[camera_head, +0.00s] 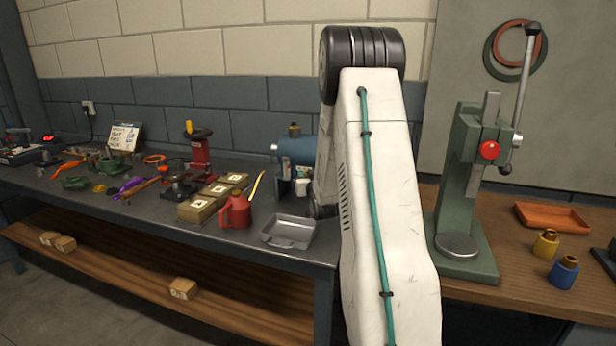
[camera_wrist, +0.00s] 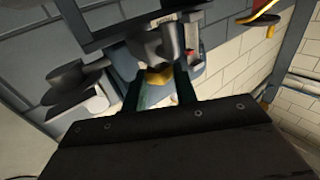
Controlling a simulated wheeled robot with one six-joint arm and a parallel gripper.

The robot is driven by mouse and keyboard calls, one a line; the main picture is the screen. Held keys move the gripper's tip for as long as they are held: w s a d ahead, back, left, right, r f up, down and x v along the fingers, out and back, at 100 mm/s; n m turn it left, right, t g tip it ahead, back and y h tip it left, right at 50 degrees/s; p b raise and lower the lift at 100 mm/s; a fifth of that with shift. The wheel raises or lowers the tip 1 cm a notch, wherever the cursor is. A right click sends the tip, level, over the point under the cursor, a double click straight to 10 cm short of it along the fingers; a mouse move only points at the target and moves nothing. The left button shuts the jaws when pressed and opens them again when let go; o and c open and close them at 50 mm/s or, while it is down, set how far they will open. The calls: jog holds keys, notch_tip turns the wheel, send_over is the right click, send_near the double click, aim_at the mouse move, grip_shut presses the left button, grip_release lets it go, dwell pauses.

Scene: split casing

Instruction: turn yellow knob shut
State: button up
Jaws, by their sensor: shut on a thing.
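In the wrist view, my gripper (camera_wrist: 160,72) has its two dark fingers on either side of a small yellow knob (camera_wrist: 158,78) and is shut on it. Only part of the knob shows between the fingertips. Grey and dark machine parts lie right behind it. How far the knob is turned cannot be told. In the head view, my white arm stands in front of the bench's right end, beside a blue cylindrical machine (camera_head: 300,151). My gripper and the held knob are not clearly visible there, and the arm hides part of the machine.
A green press (camera_head: 465,190) stands on the wooden bench at right, near a blue pot (camera_head: 563,273).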

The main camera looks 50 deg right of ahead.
jog(key=shift+w+a+m+g+h, duration=0.1)
jog(key=shift+m+g+h, duration=0.95)
jog(key=shift+g+h, duration=0.15)
jog(key=shift+w+a+m+g+h, duration=0.1)
jog(key=shift+m+g+h, duration=1)
jog(key=shift+h, duration=0.1)
jog(key=o, duration=1)
jog(key=shift+c, duration=0.2)
jog(key=v, duration=0.7)
jog(key=shift+s+a, duration=0.2)
jog(key=shift+a, duration=0.15)
